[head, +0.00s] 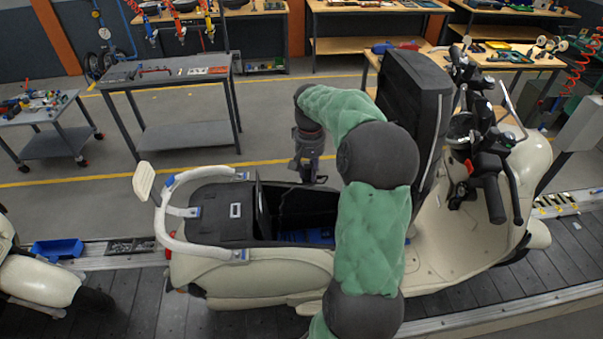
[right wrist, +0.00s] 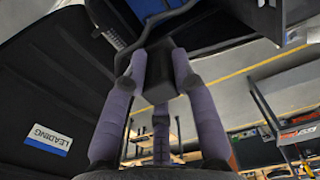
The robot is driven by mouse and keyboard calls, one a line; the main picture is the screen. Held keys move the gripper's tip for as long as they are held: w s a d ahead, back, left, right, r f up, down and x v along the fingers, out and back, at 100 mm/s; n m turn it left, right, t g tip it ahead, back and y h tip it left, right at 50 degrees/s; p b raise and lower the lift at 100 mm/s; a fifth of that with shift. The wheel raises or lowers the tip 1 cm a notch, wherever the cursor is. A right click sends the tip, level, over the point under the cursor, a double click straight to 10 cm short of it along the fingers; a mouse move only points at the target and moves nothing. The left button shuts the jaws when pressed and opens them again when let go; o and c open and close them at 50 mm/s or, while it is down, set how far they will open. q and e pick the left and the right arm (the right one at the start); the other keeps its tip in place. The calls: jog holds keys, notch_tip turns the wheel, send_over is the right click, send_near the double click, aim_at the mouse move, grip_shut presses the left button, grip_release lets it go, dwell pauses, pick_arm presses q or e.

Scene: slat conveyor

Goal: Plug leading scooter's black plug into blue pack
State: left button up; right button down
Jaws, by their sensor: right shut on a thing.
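The leading scooter (head: 250,270) is cream, with its seat (head: 412,100) tipped up over an open bay. The blue pack (head: 318,236) lies low in that bay, partly hidden by my right arm; blue parts (right wrist: 150,8) show at the top of the right wrist view. My right gripper (head: 308,177) is above the bay, pointing down. In the right wrist view its purple fingers (right wrist: 158,72) are shut on the black plug (right wrist: 157,88). The plug appears apart from the pack. A "LEADING" label (right wrist: 47,140) marks the dark panel beside it. My left gripper is out of view.
A dark lid (head: 263,208) stands up at the bay's left side, next to a white rear rail (head: 168,215). Another scooter (head: 40,280) stands at the left on the conveyor (head: 130,320). A grey work table (head: 170,75) is behind.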

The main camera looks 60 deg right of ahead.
jog(key=s+d+p, duration=0.2)
jog(key=d+p, duration=0.2)
jog(key=d, duration=0.7)
jog(key=shift+s+d, duration=0.25)
jog(key=shift+s, duration=0.05)
jog(key=shift+a, duration=0.1)
jog(key=shift+f, duration=0.1)
jog(key=shift+f+b, duration=10.7)
jog(key=shift+f, duration=8.55)
jog(key=shift+f+b, duration=0.6)
jog(key=shift+f, duration=0.5)
jog(key=c, duration=0.9)
grip_release()
